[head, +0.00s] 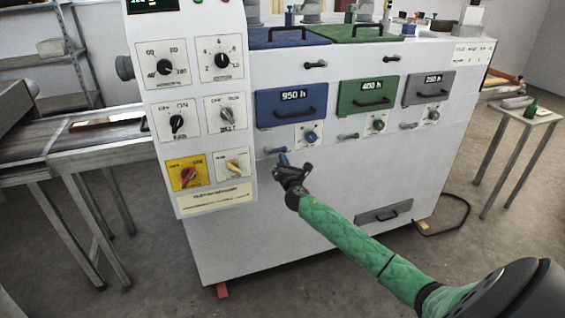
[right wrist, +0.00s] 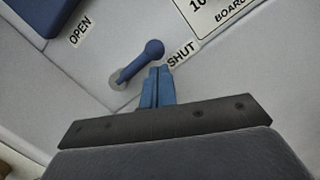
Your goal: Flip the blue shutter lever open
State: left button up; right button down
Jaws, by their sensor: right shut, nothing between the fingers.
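The blue shutter lever (head: 273,151) sits on the white machine front below the blue 950 h drawer. In the right wrist view the lever (right wrist: 137,63) runs from a round grey pivot to a knob that lies beside the SHUT label (right wrist: 182,54). The OPEN label (right wrist: 80,34) is on the other side of the pivot. My right gripper (head: 284,160) is at the lever; its blue fingertips (right wrist: 159,72) are shut and empty, just below the knob. I cannot tell whether they touch it. My left gripper is not in view.
Green (head: 348,136) and grey (head: 408,125) levers sit further right under their own drawers. A blue dial (head: 311,137) is just above right of my gripper. The control panel (head: 213,188) with several knobs stands to the left. The lower machine front is mostly bare.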

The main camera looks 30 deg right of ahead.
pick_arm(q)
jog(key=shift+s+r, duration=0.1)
pick_arm(e)
jog(key=shift+r+n, duration=0.15)
jog(key=shift+n, duration=0.15)
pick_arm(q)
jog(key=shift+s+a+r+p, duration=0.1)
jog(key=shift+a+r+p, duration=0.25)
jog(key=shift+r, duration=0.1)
pick_arm(e)
jog(key=shift+d+r+n, duration=0.1)
jog(key=shift+r+n, duration=0.05)
jog(key=shift+n, duration=0.25)
